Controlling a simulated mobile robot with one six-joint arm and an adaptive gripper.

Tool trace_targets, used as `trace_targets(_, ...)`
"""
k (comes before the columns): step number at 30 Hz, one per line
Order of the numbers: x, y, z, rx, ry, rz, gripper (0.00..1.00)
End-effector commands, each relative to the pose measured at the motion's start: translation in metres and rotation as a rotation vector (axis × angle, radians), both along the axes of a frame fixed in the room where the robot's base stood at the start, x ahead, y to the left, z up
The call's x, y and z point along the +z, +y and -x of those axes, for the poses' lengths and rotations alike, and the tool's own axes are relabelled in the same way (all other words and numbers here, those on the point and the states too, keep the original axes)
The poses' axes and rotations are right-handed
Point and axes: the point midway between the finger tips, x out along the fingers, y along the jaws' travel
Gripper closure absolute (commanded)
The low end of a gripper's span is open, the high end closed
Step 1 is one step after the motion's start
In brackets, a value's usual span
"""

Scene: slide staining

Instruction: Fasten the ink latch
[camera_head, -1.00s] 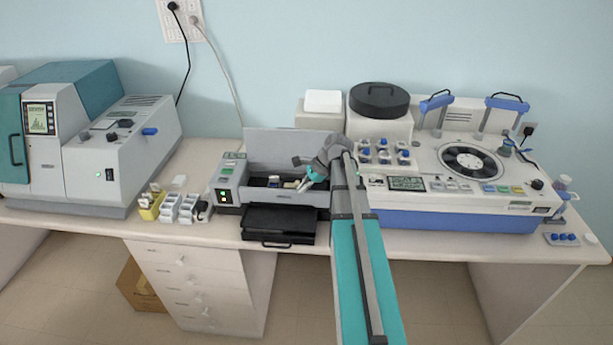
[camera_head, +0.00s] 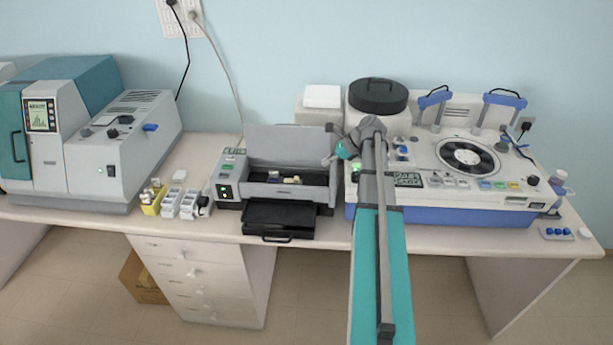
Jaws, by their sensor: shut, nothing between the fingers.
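The grey printer-like machine (camera_head: 230,177) stands mid-bench with its lid (camera_head: 285,146) raised upright. In its open bay, a small dark and pale part (camera_head: 273,176) sits beside a small pale-yellow part (camera_head: 291,180). These are too small to tell which is the ink latch or whether it is fastened. My gripper (camera_head: 328,160) is at the right end of the open bay, apart from the small parts. It looks shut and empty, though its fingers are tiny in this view. My teal and grey arm comes in from the lower right.
A black tray (camera_head: 279,219) sticks out at the machine's front. The white and blue stainer (camera_head: 440,214) stands close on the right, partly behind my arm. Yellow and white holders (camera_head: 170,204) stand to the left. Bench between the large grey device (camera_head: 105,176) and the holders is narrow.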

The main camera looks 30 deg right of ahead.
Motion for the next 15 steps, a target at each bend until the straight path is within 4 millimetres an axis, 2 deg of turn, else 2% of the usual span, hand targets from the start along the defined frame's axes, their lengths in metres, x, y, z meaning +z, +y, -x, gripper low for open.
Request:
trace_targets(8, -0.006, 0.003, -0.002, 0.001, -0.001, 0.000, 1.00)
trace_targets(15, -0.020, 0.014, -0.009, 0.002, 0.000, 0.001, 1.00)
